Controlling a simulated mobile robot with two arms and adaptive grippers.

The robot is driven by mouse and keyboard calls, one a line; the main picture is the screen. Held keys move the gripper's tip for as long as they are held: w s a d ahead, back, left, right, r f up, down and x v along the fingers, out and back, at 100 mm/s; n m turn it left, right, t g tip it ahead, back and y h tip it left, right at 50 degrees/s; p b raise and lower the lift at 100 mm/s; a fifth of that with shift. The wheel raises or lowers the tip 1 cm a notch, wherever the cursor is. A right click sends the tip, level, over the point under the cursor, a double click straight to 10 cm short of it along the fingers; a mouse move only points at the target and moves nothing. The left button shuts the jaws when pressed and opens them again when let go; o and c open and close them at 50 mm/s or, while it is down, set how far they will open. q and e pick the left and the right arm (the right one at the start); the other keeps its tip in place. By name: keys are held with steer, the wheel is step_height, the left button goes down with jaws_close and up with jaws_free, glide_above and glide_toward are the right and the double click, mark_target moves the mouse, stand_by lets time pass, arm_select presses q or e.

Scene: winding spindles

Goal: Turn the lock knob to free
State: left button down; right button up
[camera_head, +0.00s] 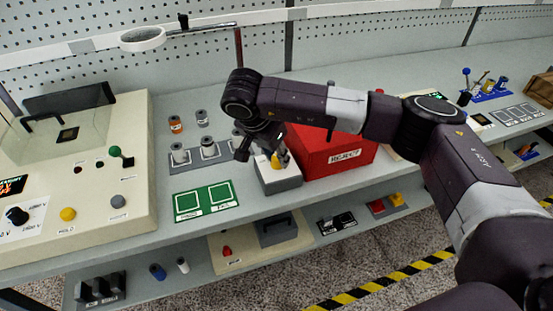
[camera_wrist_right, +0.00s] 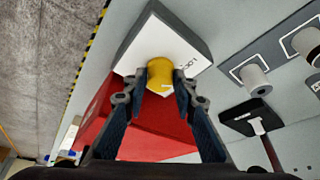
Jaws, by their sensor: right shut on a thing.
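The lock knob is a round yellow knob (camera_wrist_right: 160,74) on the white top of a grey box (camera_head: 283,181). In the wrist view, part of the lettering "LOCK" shows on the white plate (camera_wrist_right: 142,45) beside it. The yellow of the knob also shows in the head view (camera_head: 276,162), partly hidden by my gripper. My right gripper (camera_wrist_right: 162,88) comes at the knob from above and is shut on it, one finger on each side. A small pale mark shows on the knob between the fingertips. My left gripper is in neither view.
A red REJECT bin (camera_head: 338,152) stands close to the right of the lock box. A grey rack with spindles (camera_head: 208,152) stands to the left, with a green two-square mat (camera_head: 203,201) in front. A large beige machine (camera_head: 130,190) fills the left.

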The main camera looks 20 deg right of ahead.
steer(key=m+g+b, duration=0.1)
steer(key=m+b, duration=0.1)
steer(key=m, duration=0.1)
steer(key=shift+w+a+f+m+h+b, duration=0.1)
steer(key=shift+m+h+b, duration=0.2)
steer(key=shift+h, duration=0.1)
steer(key=m+g+b, duration=0.1)
steer(key=m, duration=0.2)
steer(key=shift+w+m, duration=0.1)
steer(key=shift+m, duration=0.2)
steer(key=m+g, duration=0.1)
steer(key=m, duration=0.2)
steer(key=shift+w+m+g, duration=0.1)
steer(key=shift+m+g, duration=0.2)
steer(key=shift+g, duration=0.1)
steer(key=m, duration=0.2)
steer(key=m+g+y, duration=0.1)
steer(key=m, duration=0.2)
steer(key=shift+w+r+g, duration=0.1)
steer(key=shift+r+g, duration=0.1)
steer(key=shift+g, duration=0.1)
steer(key=o, duration=1.2)
steer(key=shift+c, duration=0.2)
